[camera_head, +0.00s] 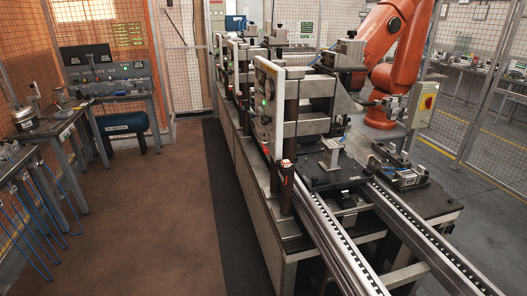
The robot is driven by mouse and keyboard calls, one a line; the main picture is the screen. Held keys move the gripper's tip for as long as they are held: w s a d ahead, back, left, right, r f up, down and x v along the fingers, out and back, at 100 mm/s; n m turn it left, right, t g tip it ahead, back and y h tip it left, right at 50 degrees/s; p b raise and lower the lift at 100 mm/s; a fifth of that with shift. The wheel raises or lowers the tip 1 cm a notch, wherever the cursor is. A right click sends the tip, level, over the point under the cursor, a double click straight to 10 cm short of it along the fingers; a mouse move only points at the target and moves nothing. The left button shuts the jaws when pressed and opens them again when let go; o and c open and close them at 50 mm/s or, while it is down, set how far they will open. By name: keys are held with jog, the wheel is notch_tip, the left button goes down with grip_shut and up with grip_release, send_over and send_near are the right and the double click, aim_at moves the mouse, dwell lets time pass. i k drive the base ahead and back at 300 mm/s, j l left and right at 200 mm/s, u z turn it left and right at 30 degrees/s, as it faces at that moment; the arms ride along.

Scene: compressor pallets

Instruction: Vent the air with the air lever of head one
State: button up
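My gripper is not in view. An upright light-grey control panel (268,88) stands at the near end of the machine line (240,140), right of the picture's middle. It carries a green light and small controls. More similar panels (233,68) stand behind it along the line. I cannot tell which of these is head one. I cannot make out an air lever on any of them; the controls are too small.
Twin conveyor rails (335,240) run toward me at the lower right. An orange robot arm (385,45) stands behind. A workbench with instruments (110,88) and a blue tank (122,124) are at the left. The brown floor (150,215) between is clear. Mesh fences enclose the area.

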aim_at(266, 150)
jog(key=i+j+z, duration=0.1)
jog(key=i+j, duration=0.55)
jog(key=i, duration=0.3)
jog(key=i+j, duration=0.7)
jog(key=i, duration=0.25)
jog(key=i+j+z, duration=0.15)
jog(key=i+j, duration=0.55)
jog(key=i, duration=0.25)
